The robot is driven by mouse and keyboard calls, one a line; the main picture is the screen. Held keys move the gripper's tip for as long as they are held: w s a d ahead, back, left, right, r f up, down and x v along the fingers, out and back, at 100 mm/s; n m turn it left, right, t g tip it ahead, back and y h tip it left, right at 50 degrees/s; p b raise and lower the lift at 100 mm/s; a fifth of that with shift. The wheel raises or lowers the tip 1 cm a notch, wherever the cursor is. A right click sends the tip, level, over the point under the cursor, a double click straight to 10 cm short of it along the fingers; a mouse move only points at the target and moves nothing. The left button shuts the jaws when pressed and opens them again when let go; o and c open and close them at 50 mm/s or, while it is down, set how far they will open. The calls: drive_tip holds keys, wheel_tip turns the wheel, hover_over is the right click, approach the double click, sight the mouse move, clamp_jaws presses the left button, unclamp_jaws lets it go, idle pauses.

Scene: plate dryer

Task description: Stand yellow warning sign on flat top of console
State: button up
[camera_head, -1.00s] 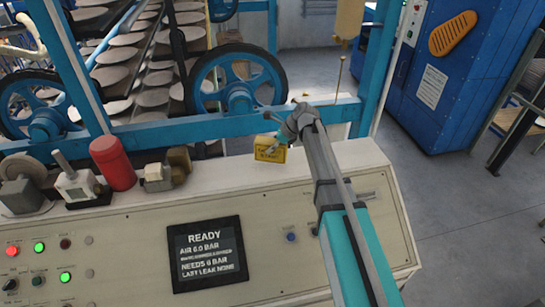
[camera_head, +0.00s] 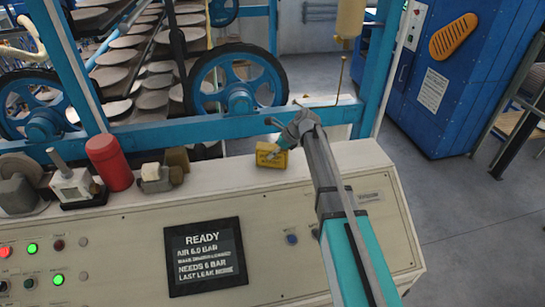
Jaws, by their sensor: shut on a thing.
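The small yellow warning sign (camera_head: 270,157) is at the back edge of the console's flat top, near the middle of the picture. It looks close to upright, with dark lettering facing me. My gripper (camera_head: 277,147) comes from the right and is shut on the sign; the fingers are small and partly hidden by the sign and the wrist. The cream console (camera_head: 232,190) runs across the front. I cannot tell whether the sign's lower edge touches its top.
A red cylinder (camera_head: 109,162), a white block with a lever (camera_head: 73,187) and a tan fitting (camera_head: 157,177) stand on the console's left part.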

drive_tip(key=shift+f, duration=0.35)
drive_tip(key=o, duration=1.3)
drive_tip(key=shift+r, duration=0.1)
drive_tip(key=shift+p+v, duration=0.95)
drive_tip(key=shift+v, duration=0.25)
drive_tip(key=p+v, duration=0.7)
drive_tip(key=v, duration=0.2)
drive_tip(key=shift+d+r, duration=0.2)
drive_tip(key=shift+s, duration=0.15)
drive_tip(key=s+d+f+n+h, duration=0.1)
drive_tip(key=s+d+n+h, duration=0.1)
drive_tip(key=s+d+n, duration=0.3)
drive_tip(key=s+d+f+n+h, duration=0.1)
drive_tip(key=s+d+n+h, duration=0.2)
drive_tip(key=s, duration=0.8)
drive_tip(key=s+d+f+n+h, duration=0.2)
drive_tip(key=s+d+n, duration=0.5)
drive_tip(key=s+n, duration=0.2)
drive_tip(key=shift+d+n+g+h, duration=0.3)
drive_tip(key=shift+n+g, duration=0.1)
drive_tip(key=shift+n, duration=0.7)
